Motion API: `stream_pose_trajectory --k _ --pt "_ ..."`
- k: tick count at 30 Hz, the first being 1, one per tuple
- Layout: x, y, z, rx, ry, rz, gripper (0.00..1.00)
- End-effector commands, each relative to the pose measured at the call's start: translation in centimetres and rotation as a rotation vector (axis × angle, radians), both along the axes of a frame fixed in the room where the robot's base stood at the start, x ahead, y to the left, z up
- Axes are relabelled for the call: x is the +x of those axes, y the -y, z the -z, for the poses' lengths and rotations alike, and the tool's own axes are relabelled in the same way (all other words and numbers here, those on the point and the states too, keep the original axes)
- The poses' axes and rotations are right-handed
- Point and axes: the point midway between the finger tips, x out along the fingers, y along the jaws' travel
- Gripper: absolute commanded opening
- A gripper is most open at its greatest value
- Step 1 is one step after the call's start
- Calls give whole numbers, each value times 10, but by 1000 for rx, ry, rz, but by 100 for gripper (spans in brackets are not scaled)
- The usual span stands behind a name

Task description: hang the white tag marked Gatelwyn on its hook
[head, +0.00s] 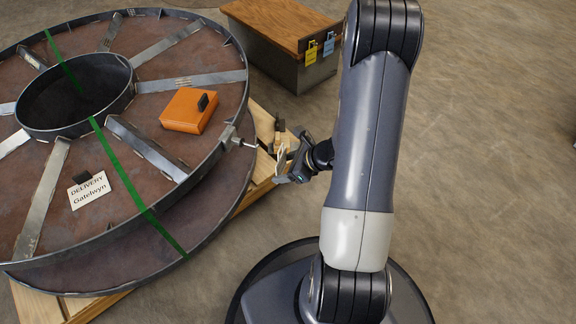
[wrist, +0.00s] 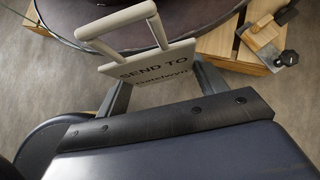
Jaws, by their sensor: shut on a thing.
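My gripper (head: 288,166) is shut on the white tag (wrist: 152,66), which reads "SEND TO Gatelwyn" in the wrist view. The tag sits between the two fingers, with a pale loop-like bar (wrist: 118,20) at its far side. In the head view the tag shows as a thin pale edge (head: 281,158). A metal bracket with a short rod, seemingly the hook (head: 248,145), sticks out from the reel's rim towards my gripper. The tag appears just right of the rod's end, apart from it. The hook is not clear in the wrist view.
The large steel reel (head: 95,217) lies on wooden timbers (head: 258,185). It carries a "DELIVERY Gatelwyn" card (head: 88,191), an orange box (head: 186,112) and a green strap (head: 122,181). A wood-topped cabinet (head: 285,25) with yellow and blue tags stands behind.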

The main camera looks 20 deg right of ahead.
Motion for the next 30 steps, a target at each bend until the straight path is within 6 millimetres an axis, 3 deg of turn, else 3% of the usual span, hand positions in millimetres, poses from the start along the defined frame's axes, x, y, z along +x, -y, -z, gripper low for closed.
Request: stream_pose_trajectory --k 30 --pt "42 -44 5 0 1 -1 47"
